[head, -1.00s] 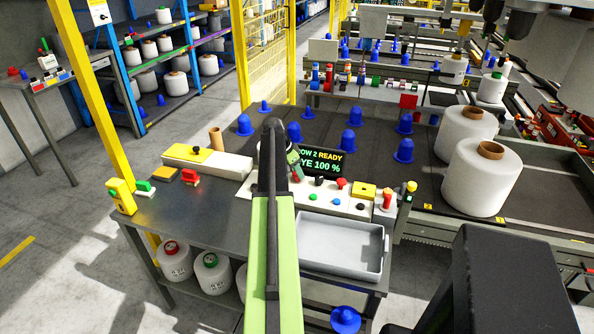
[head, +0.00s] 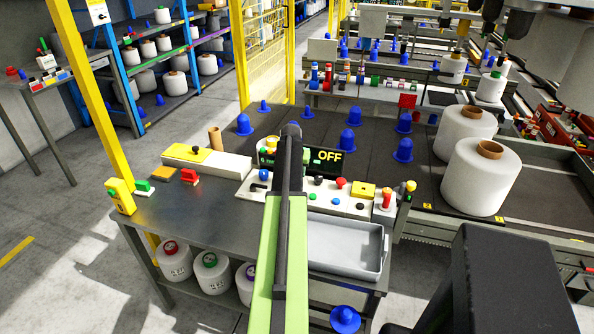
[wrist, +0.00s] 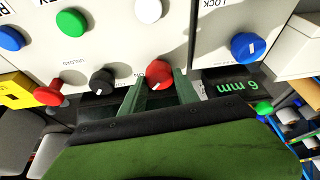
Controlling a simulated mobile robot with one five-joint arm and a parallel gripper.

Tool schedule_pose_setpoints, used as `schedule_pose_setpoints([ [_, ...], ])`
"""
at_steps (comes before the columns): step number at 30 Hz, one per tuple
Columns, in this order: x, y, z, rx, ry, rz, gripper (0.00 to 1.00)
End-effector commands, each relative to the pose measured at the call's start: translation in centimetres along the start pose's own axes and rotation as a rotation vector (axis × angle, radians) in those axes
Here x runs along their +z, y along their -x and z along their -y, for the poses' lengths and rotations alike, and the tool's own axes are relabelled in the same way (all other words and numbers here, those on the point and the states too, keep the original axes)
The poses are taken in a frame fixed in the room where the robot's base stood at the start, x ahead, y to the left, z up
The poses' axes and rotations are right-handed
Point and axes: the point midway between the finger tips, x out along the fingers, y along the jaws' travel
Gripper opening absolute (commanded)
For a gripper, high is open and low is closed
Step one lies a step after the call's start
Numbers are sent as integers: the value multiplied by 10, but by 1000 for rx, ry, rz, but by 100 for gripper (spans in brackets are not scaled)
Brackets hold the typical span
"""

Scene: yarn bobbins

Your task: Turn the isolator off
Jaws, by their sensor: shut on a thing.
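In the wrist view a red rotary knob (wrist: 159,74) with a white pointer mark sits on the pale control panel (wrist: 115,50). It appears to be the isolator, though no label for it is readable. My gripper (wrist: 160,85) has its green fingers on either side of the knob and is shut on it. The knob's pointer is slanted. In the head view my arm hides the gripper and this knob.
Close to the knob are a black knob (wrist: 102,81), a red mushroom button (wrist: 48,95) and a blue knob (wrist: 246,46). A grey tray (head: 345,247) stands at the bench's front right. The bench (head: 190,228) is clear at front left.

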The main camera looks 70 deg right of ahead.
Motion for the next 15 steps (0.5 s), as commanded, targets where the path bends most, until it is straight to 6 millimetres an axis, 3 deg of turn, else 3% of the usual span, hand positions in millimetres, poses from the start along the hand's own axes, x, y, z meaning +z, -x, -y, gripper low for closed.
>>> schedule_pose_setpoints([
  [15,2,-1,-2,-180,423,9,0],
])
